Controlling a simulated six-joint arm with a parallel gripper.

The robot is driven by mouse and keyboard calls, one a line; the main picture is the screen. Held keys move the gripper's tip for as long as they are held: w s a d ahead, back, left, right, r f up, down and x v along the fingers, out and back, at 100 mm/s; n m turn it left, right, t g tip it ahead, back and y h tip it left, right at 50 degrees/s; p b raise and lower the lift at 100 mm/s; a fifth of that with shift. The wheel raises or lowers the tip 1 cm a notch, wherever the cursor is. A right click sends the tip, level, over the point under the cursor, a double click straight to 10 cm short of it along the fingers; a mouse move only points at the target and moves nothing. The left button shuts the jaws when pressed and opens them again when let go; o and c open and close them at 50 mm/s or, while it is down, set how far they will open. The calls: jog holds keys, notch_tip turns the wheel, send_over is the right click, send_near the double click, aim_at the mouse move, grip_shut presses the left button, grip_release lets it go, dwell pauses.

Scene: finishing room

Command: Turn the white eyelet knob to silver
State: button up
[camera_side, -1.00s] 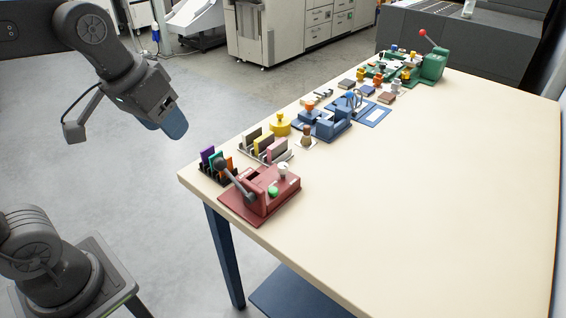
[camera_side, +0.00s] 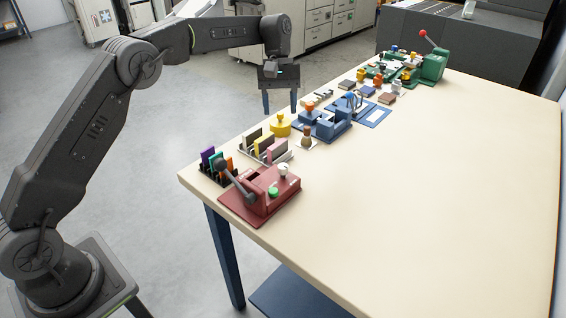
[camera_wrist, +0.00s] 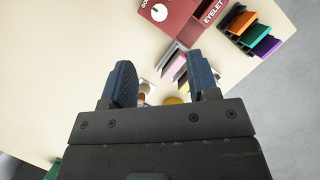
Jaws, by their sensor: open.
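The white eyelet knob (camera_side: 283,171) sits on top of the red eyelet machine (camera_side: 262,205) at the near left end of the table. In the wrist view the knob (camera_wrist: 159,13) shows at the top, on the red box (camera_wrist: 190,22) with the word EYELET. A label starting with "GO" is partly cut off beside the knob; its pointer setting is too small to tell. My gripper (camera_side: 280,110) is open and empty, above the back edge of the table, beyond the eyelet machine. Its two blue fingers (camera_wrist: 160,85) stand apart in the wrist view.
A grey lever (camera_side: 233,177) and a green button (camera_side: 273,191) are on the red machine. Colored upright pieces (camera_side: 221,163), a yellow knob-topped item (camera_side: 280,125), a blue press (camera_side: 325,121) and a green machine (camera_side: 432,65) line the back edge. The table's front (camera_side: 430,210) is clear.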

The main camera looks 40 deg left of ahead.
aim_at(283, 166)
jog(key=x, duration=1.4)
jog(key=shift+w+f, duration=0.2)
jog(key=shift+f, duration=0.2)
jog(key=c, duration=0.9)
